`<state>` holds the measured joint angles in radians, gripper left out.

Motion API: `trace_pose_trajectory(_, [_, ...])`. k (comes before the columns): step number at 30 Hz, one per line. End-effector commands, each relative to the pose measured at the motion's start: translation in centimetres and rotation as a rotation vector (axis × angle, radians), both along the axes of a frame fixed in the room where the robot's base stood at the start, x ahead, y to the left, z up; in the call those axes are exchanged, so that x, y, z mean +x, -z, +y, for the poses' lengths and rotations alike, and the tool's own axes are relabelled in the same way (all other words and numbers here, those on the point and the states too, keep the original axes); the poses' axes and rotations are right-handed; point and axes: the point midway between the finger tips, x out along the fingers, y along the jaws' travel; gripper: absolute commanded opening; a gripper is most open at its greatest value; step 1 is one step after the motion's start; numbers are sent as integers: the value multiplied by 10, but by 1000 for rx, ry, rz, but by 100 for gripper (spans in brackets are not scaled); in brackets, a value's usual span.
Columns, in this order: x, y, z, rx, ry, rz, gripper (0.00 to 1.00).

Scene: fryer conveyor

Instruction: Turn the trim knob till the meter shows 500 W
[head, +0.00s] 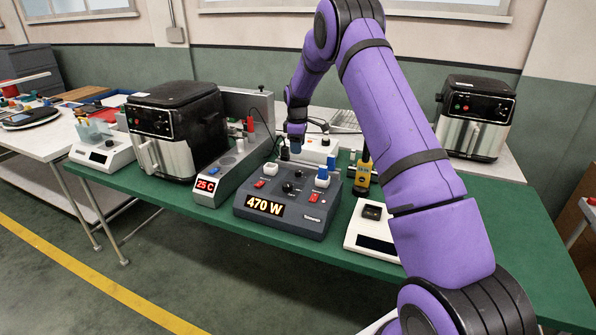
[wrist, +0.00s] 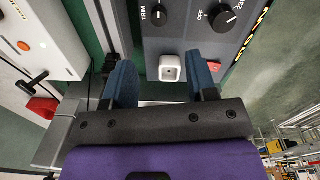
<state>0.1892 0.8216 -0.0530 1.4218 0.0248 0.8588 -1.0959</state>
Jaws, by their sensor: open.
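The dark grey meter box (head: 258,222) stands on the green bench, and its lit display (head: 265,207) reads 470 W. The small black trim knob (head: 298,174) is on its top, towards the back; in the wrist view it shows at the top (wrist: 158,15), labelled TRIM. A larger black knob marked OFF (wrist: 222,18) is beside it. My gripper (head: 296,146) is above the back of the box. In the wrist view its two blue fingers (wrist: 160,66) are apart, with a white block (wrist: 170,67) showing between them. The trim knob is beyond the fingertips, not between them.
A blue-topped white block (head: 322,180) and red switches (head: 314,197) are also on the box. A yellow-and-black item (head: 363,175) and a white scale (head: 373,225) stand right. A white device (head: 318,149) is behind.

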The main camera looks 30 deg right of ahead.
Motion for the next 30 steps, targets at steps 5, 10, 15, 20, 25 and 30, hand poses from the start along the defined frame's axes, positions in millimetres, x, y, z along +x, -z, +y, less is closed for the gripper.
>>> trace_pose_trajectory(5, [2, 13, -2, 0, -8, 3, 52])
trace_pose_trajectory(10, [2, 37, -2, 1, -8, 5, 52])
trace_pose_trajectory(15, [3, 68, -2, 0, -7, 4, 52])
trace_pose_trajectory(20, [4, 92, -3, 0, -7, 3, 52])
trace_pose_trajectory(25, [5, 107, -4, 0, -7, 2, 52])
trace_pose_trajectory(30, [5, 112, -4, 0, -7, 0, 52])
